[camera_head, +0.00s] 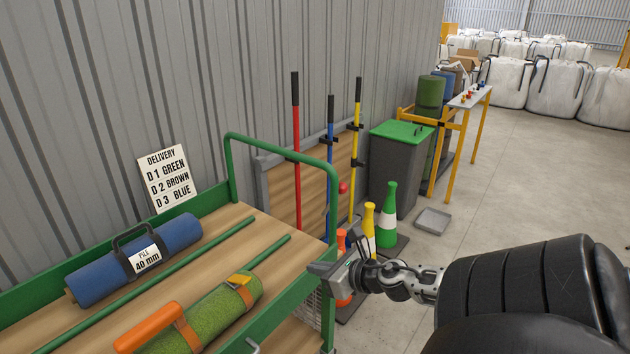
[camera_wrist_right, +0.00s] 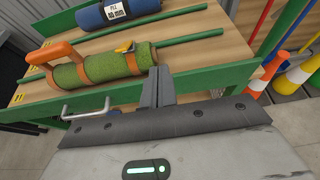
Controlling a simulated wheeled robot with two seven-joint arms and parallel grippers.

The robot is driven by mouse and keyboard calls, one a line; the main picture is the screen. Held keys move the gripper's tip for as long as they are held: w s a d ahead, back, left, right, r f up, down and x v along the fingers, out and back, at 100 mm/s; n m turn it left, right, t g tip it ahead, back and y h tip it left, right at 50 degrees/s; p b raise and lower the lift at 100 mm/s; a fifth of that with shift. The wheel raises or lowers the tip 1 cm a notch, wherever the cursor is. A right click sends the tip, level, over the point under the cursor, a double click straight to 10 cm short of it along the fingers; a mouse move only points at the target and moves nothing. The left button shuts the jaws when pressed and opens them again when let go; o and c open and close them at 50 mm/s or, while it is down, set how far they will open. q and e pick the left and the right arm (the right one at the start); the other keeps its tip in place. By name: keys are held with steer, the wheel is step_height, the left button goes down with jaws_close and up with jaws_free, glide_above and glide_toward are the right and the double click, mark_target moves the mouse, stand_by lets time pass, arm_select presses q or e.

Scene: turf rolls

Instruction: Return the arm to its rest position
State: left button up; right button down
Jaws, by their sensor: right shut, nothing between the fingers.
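My right gripper (camera_head: 330,268) is in the head view at the right edge of the green-framed cart (camera_head: 290,298), with its arm coming in from the right. In the right wrist view its fingers (camera_wrist_right: 158,86) are together with nothing between them, in front of the cart's near edge. A green turf roll (camera_head: 222,312) with an orange handle and orange straps lies on the cart; it also shows in the right wrist view (camera_wrist_right: 112,67), apart from the fingers. A blue roll (camera_head: 180,243) with a dark handle and a "40 mm" label lies behind it. My left gripper is not in view.
A delivery sign (camera_head: 166,178) stands against the wall behind the cart. Traffic cones (camera_head: 388,220), a grey bin with green lid (camera_head: 396,165), and long-handled tools (camera_head: 330,150) stand beyond the cart. A grey tray (camera_head: 433,220) lies on the floor. Open floor (camera_head: 530,170) is at right.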

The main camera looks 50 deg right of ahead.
steer(key=shift+s+r, duration=0.15)
steer(key=shift+r, duration=0.55)
steer(key=s+a+f+m+g, duration=0.1)
steer(key=s+a+f+m, duration=0.2)
steer(key=a+f+m, duration=0.45)
steer(key=s+a+f+m, duration=0.2)
steer(key=a+m, duration=0.3)
steer(key=m, duration=0.5)
steer(key=s+a+f+m+g+y, duration=0.1)
steer(key=a+m, duration=0.7)
steer(key=a, duration=0.2)
steer(key=s+a+f+m+g+y, duration=0.1)
steer(key=s+a+m, duration=0.1)
steer(key=a+m, duration=0.5)
steer(key=a, duration=0.3)
steer(key=shift+a+m+y, duration=0.2)
steer(key=shift+m+y, duration=0.15)
steer(key=shift+y, duration=0.05)
